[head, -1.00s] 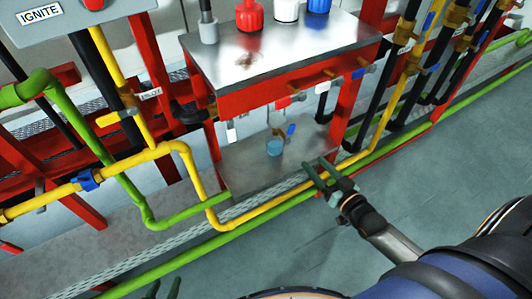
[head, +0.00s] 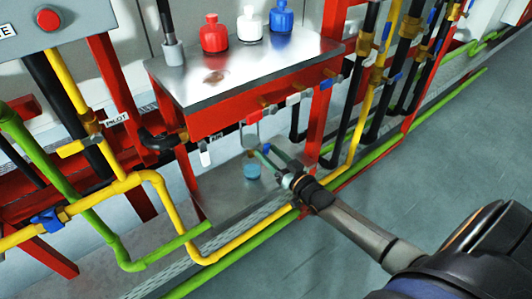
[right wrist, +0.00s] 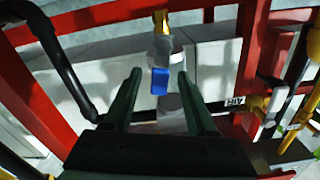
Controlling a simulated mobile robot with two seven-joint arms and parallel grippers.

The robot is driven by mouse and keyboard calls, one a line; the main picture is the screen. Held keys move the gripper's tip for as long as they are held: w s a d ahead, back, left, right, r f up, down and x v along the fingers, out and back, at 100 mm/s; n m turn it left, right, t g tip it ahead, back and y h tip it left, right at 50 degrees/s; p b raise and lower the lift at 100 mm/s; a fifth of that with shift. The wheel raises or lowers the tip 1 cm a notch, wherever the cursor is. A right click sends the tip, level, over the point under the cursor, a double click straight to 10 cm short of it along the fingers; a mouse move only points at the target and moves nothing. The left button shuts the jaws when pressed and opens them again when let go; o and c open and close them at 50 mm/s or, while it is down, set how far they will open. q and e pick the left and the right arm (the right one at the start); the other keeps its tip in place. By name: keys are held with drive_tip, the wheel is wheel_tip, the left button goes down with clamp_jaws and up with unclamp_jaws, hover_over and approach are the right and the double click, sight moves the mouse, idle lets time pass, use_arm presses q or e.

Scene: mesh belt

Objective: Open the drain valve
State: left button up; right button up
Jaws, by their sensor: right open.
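In the right wrist view a blue lever (right wrist: 160,82) hangs below a brass fitting (right wrist: 161,20), between the two open fingers (right wrist: 157,90). A clear gap shows on each side, and the gripper holds nothing. My left gripper is not in view.
The metal bench top (head: 210,90) carries red, white and blue bottles. Several valves line its front edge, just above my right gripper. A yellow pipe (head: 250,243) and a green pipe (head: 235,263) run low in front. The grey floor (head: 440,140) at right is open.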

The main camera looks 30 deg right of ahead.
drive_tip(key=shift+w+a, duration=0.1)
drive_tip(key=shift+w, duration=0.8)
clamp_jaws()
